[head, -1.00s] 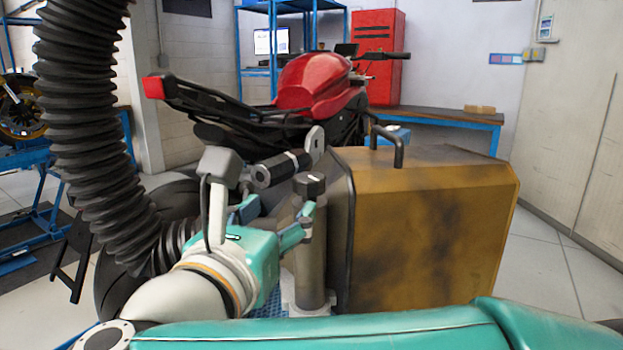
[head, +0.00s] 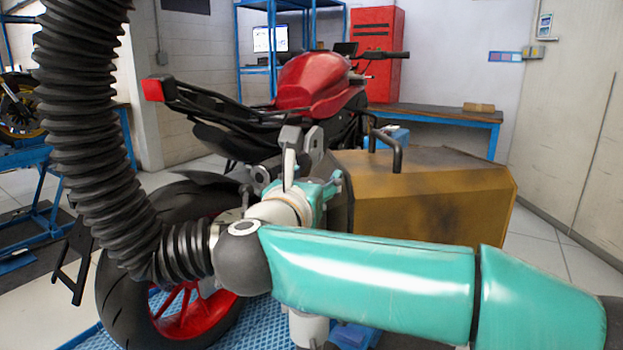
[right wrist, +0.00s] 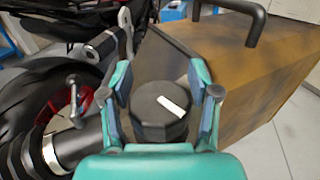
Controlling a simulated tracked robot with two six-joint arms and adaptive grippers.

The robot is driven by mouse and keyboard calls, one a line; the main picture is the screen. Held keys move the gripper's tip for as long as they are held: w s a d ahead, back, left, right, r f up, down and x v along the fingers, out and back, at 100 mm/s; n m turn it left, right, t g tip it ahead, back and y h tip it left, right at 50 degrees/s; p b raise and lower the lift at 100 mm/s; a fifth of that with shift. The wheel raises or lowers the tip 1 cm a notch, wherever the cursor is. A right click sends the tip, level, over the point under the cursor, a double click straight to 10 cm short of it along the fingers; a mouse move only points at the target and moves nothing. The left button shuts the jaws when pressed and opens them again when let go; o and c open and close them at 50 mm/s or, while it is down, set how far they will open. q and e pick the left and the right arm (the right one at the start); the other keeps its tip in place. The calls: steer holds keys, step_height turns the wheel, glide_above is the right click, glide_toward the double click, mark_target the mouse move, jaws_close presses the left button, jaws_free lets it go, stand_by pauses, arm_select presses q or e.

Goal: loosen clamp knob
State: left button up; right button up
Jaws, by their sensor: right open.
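The clamp knob (right wrist: 160,108) is a black, faceted cap with a white stripe on top. In the right wrist view it sits between the two teal fingers of my right gripper (right wrist: 160,82), one on each side. The gripper is open, with narrow gaps to the knob. In the head view my right gripper (head: 328,185) is beside the ochre case, and it hides the knob and most of its post. My left gripper is not in view.
The ochre case (head: 430,205) with a black handle stands just right of the gripper. A black corrugated hose (head: 90,140) hangs at left. The red motorcycle (head: 308,80) is behind, its rear wheel (head: 165,270) left of my arm.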

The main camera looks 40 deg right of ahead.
steer(key=c, duration=0.9)
steer(key=shift+f, duration=0.1)
steer(key=shift+c, duration=0.3)
